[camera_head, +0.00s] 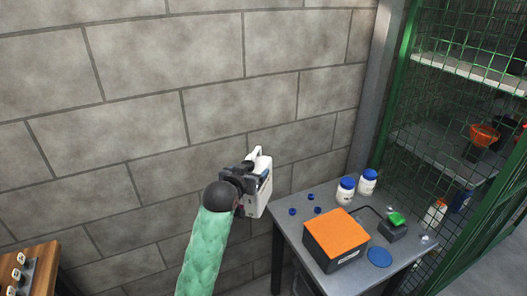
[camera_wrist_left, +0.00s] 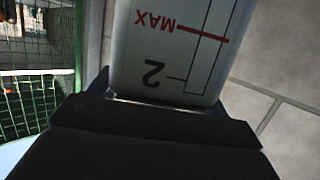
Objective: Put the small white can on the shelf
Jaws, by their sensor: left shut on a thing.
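The small white can (camera_head: 262,178) has a handle on top and is held upright in the air left of the table, in front of the block wall. My left gripper (camera_head: 246,176) is shut on it. In the left wrist view the can (camera_wrist_left: 180,50) fills the top middle, showing a red MAX line and a figure 2, close against my dark gripper (camera_wrist_left: 155,105). The shelf is not certain: a green mesh cage at right holds a pale upper shelf (camera_head: 470,74) and a lower shelf (camera_head: 425,146). My right gripper does not show.
A grey table (camera_head: 335,280) holds an orange-topped box (camera_head: 337,235), two white jars with blue lids (camera_head: 346,191), several blue caps, a blue disc (camera_head: 379,257) and a green-topped device (camera_head: 395,225). The green cage frame (camera_head: 402,62) stands right. A wooden panel (camera_head: 38,272) is at lower left.

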